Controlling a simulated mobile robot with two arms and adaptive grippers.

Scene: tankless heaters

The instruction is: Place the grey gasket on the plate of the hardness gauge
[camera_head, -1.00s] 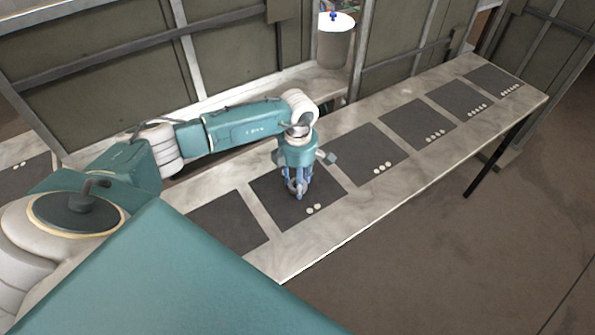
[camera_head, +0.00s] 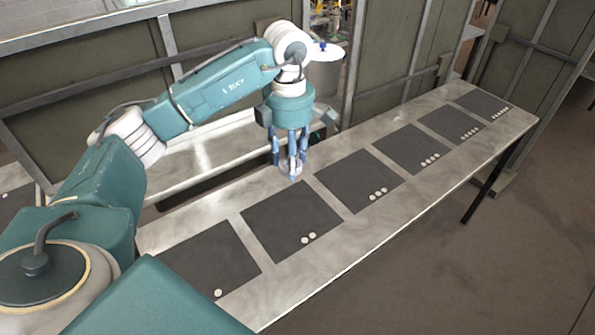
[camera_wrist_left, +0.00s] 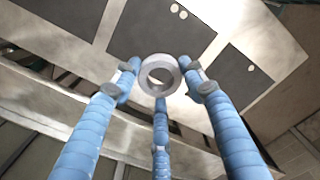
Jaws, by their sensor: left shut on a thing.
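The grey gasket is a thick round ring (camera_wrist_left: 146,76) with an open hole, seen in the left wrist view between the blue fingers. My left gripper (camera_head: 291,165) is shut on it and points down, raised above the bench near its back edge, behind the dark mat with two dots (camera_head: 290,219). In the head view the gasket (camera_head: 290,170) shows only as a small pale piece among the fingertips. I cannot make out the hardness gauge or its plate in either view. My right gripper is not in view.
The long pale bench (camera_head: 330,256) carries a row of dark square mats marked with white dots, with no objects visible on them. A grey cylinder with a blue knob (camera_head: 326,72) stands behind the bench. Framed panels (camera_head: 393,58) stand along the back.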

